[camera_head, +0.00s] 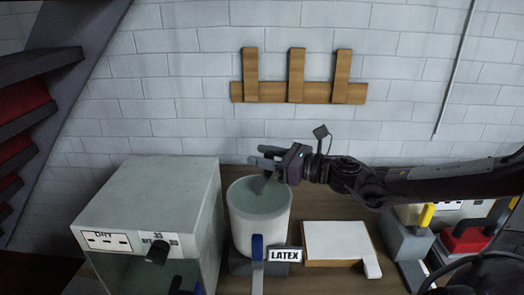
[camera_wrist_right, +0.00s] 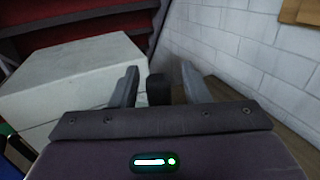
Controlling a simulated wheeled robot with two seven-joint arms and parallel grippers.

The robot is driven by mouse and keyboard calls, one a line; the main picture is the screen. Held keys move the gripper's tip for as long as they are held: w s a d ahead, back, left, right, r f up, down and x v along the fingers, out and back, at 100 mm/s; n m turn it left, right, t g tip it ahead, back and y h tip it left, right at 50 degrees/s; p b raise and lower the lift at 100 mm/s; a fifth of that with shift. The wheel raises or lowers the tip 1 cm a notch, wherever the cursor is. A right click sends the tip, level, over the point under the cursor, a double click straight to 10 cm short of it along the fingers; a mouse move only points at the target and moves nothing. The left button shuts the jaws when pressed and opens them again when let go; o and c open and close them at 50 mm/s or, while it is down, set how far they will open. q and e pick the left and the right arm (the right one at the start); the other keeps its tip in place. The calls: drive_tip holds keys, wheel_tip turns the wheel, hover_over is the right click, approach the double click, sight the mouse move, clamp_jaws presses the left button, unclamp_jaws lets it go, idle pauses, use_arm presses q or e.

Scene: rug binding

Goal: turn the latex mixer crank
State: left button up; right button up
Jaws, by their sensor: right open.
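The latex mixer is a pale, open-topped tub (camera_head: 247,232) with a "LATEX" label (camera_head: 285,255) at its front right. My left gripper is not seen.
A grey box labelled "DRY" (camera_head: 150,195) stands close to the tub's left. A blue-topped lever (camera_head: 257,250) stands in front of the tub. A white-topped block (camera_head: 337,240) lies to the right, with red and yellow-handled tools (camera_head: 465,238) beyond. Wooden pegs (camera_head: 298,88) hang on the wall.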

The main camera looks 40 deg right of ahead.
drive_tip(key=shift+w+a, duration=0.2)
drive_tip(key=shift+w, duration=0.05)
clamp_jaws()
